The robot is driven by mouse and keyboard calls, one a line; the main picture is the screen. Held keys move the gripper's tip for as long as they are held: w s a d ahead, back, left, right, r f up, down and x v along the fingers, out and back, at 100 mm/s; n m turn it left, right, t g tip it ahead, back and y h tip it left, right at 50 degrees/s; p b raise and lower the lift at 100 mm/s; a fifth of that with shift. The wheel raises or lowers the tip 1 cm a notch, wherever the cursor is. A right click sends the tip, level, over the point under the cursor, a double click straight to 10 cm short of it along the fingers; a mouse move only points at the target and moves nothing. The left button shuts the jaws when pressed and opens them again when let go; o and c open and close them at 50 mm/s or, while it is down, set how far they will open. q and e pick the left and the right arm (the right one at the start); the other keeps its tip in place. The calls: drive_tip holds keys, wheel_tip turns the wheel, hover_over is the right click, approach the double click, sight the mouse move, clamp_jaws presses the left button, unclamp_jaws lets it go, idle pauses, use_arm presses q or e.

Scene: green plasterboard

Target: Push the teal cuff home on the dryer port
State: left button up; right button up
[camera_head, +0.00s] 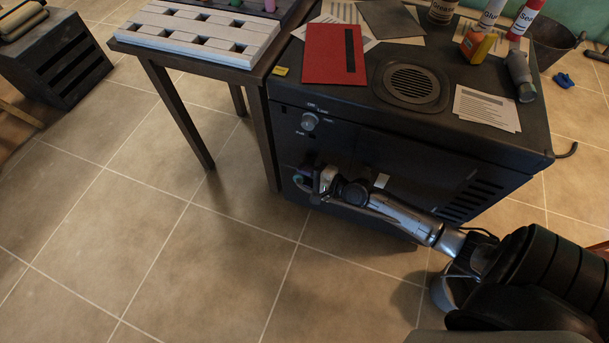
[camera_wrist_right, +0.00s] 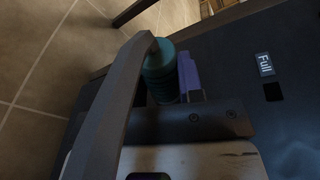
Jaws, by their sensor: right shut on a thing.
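The dryer is a black cabinet (camera_head: 395,143) on the right of the head view, with a dial on its front. My right gripper (camera_head: 318,182) is low at the left part of the dryer's front. It is shut on the teal cuff (camera_wrist_right: 160,72), a ribbed round piece between the fingers in the right wrist view. A small part of the cuff (camera_head: 299,182) shows at the fingertips in the head view. The port is hidden behind the cuff and gripper, so I cannot tell how far on the cuff sits. My left gripper is not in view.
A dark table (camera_head: 160,62) with a white slotted tray (camera_head: 195,36) stands left of the dryer. A red folder (camera_head: 334,54), papers (camera_head: 487,107) and several bottles lie or stand on the dryer's top. The tiled floor (camera_head: 150,240) in front is clear.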

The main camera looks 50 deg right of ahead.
drive_tip(key=o, duration=1.1)
drive_tip(key=shift+d, duration=0.1)
drive_tip(key=shift+r, duration=0.1)
